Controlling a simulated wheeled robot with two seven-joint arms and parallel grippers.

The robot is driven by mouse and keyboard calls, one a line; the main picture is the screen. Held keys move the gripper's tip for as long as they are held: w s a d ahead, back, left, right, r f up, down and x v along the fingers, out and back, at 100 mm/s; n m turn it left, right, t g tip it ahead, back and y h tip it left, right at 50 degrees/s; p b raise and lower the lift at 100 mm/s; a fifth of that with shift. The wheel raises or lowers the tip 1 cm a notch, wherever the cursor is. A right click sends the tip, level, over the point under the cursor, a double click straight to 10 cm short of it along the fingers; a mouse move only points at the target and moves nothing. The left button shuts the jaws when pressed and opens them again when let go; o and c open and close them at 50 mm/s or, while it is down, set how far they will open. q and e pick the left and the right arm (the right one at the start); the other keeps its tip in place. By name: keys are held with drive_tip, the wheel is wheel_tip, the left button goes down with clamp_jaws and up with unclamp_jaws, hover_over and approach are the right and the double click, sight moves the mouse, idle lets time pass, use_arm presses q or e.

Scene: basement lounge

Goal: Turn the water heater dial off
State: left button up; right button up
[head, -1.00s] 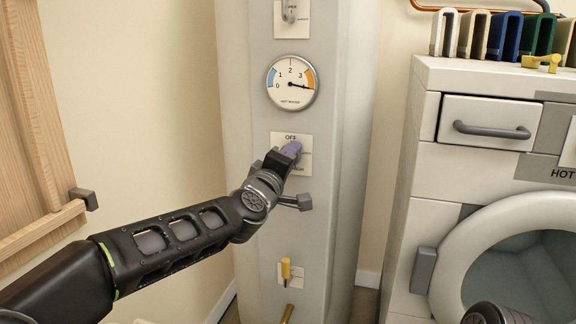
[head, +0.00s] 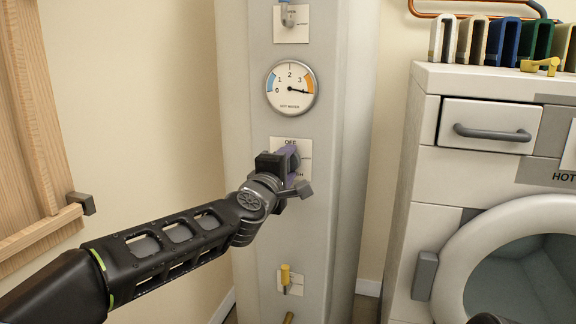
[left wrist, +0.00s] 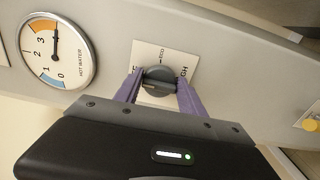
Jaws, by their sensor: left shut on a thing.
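The water heater (head: 325,220) is a tall pale grey column in the middle of the head view. Its dial (left wrist: 158,80) is a dark round knob on a white plate (left wrist: 190,55). The plate in the head view reads OFF at the top. My left gripper (head: 293,163) is at the dial, its purple fingers on either side of the knob, shut on it. The fingers also show in the left wrist view (left wrist: 158,92). In the head view the gripper hides most of the dial.
A hot water gauge (head: 291,88) sits above the dial, its needle at the orange end. A yellow valve (head: 286,276) is below. A washer-like cabinet (head: 424,160) stands to the right, and a wooden frame (head: 35,130) at left.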

use_arm(q)
drive_tip(key=o, duration=1.3)
drive_tip(key=v, duration=0.7)
drive_tip(key=shift+s+a, duration=0.1)
drive_tip(key=shift+s, duration=0.25)
